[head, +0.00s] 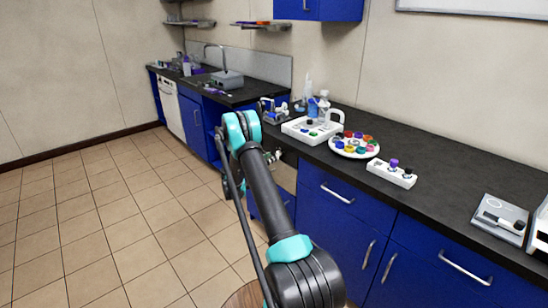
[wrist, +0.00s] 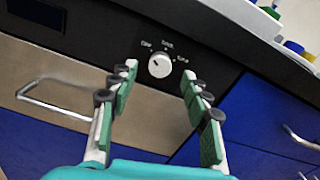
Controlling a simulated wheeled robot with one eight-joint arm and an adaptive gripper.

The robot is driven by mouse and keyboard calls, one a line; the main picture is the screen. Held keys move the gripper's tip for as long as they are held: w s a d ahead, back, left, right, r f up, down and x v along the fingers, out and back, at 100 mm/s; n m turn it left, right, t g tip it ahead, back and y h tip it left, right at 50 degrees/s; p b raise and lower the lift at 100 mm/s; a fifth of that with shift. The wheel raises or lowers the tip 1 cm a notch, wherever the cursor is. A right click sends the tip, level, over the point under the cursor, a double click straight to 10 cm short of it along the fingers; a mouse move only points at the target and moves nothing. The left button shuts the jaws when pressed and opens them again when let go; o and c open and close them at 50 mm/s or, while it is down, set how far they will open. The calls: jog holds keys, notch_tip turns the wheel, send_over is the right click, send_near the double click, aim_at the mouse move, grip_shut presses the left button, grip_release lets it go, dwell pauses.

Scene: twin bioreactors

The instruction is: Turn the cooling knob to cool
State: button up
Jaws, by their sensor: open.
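The white round knob (wrist: 160,66) sits on a black panel in the wrist view. My gripper (wrist: 158,77) is open and empty, with one green-padded finger on each side of the knob. I see no contact with the knob. In the head view my gripper (head: 275,156) is small at the cabinet front, and I cannot make out the knob there.
A metal drawer handle (wrist: 50,104) lies left of the knob, below a dark display (wrist: 37,13). The black worktop (head: 445,178) above holds a round tray of coloured caps (head: 336,148), a white rack (head: 391,177) and bottles. The tiled floor (head: 110,220) at left is clear.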

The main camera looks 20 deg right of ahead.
jog(key=shift+x, duration=1.4)
grip_shut()
jog(key=shift+m, duration=0.3)
jog(key=m, duration=1.1)
